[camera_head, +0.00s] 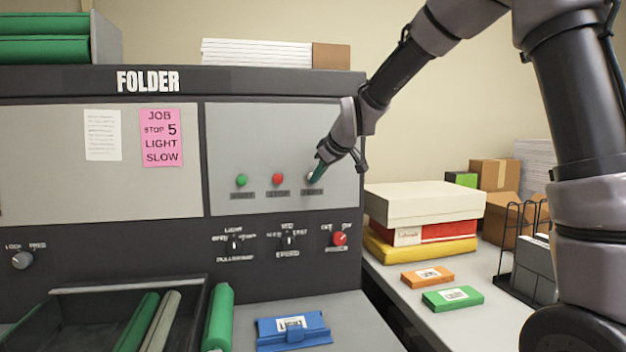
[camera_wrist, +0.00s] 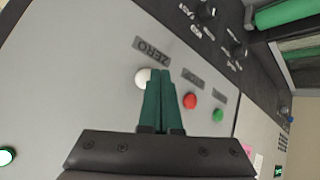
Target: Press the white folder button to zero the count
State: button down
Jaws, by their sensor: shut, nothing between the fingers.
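The white button (camera_wrist: 142,77) sits on the folder's grey panel beside its ZERO label (camera_wrist: 152,50). In the head view it shows only as a small pale spot (camera_head: 311,175), mostly hidden by my fingertips. My gripper (camera_head: 318,174) is shut and empty, its green fingers pointing at the panel by the white button. In the wrist view the fingertips (camera_wrist: 160,73) lie just right of the button and overlap its edge. I cannot tell whether they touch it.
A red button (camera_head: 278,179) and a green button (camera_head: 241,180) sit left of the white one. Below are selector switches (camera_head: 288,240) and a red knob (camera_head: 340,238). Stacked boxes (camera_head: 425,205) stand on the table to the right.

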jog(key=shift+w+a, duration=0.1)
jog(key=shift+w, duration=0.2)
jog(key=shift+w+a, duration=0.1)
jog(key=shift+w, duration=0.35)
dwell(0.6)
dwell(0.3)
jog(key=shift+s+d, duration=0.25)
jog(key=shift+s, duration=0.6)
jog(key=shift+s+d, duration=0.25)
jog(key=shift+s, duration=0.55)
jog(key=shift+s+d, duration=0.2)
jog(key=shift+s, duration=0.6)
jog(key=shift+s+d, duration=0.25)
jog(key=shift+s, duration=0.55)
